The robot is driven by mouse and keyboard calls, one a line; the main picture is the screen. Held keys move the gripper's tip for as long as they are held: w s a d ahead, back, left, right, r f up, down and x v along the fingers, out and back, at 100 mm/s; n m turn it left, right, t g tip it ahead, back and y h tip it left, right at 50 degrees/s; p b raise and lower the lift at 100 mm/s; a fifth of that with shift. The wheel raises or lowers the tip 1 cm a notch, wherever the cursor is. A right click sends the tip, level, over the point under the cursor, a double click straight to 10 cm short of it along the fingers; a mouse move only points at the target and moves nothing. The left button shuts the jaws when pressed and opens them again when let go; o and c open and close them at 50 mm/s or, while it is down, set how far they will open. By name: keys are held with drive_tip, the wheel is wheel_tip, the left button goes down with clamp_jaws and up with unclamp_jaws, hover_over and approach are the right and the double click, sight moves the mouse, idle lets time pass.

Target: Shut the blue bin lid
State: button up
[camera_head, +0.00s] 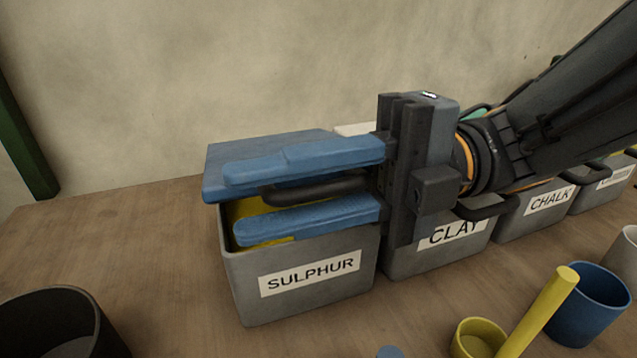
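The blue bin lid (270,144) sits raised and tilted on the grey bin labelled SULPHUR (345,295), in the head view. Its front edge stands clear of the rim, and yellow contents (247,212) show through the gap. A dark bar handle (318,189) at the lid's front lies between the blue fingers of my gripper (233,203). The fingers are apart, one above the handle and one below it, with a narrow gap at the lower left. Firm contact with the handle is not visible. My gripper hides part of the lid and the rim.
Grey bins labelled CLAY (440,255) and CHALK (527,222) stand in a row to the right, with my arm above them. A dark pot (50,325), a yellow cup (480,340) with a yellow rod, and a blue cup (592,315) stand in front.

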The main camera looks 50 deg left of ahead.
wheel_tip(320, 180, up, 10)
drive_tip(key=shift+f+p, duration=0.1)
drive_tip(key=shift+p, duration=0.3)
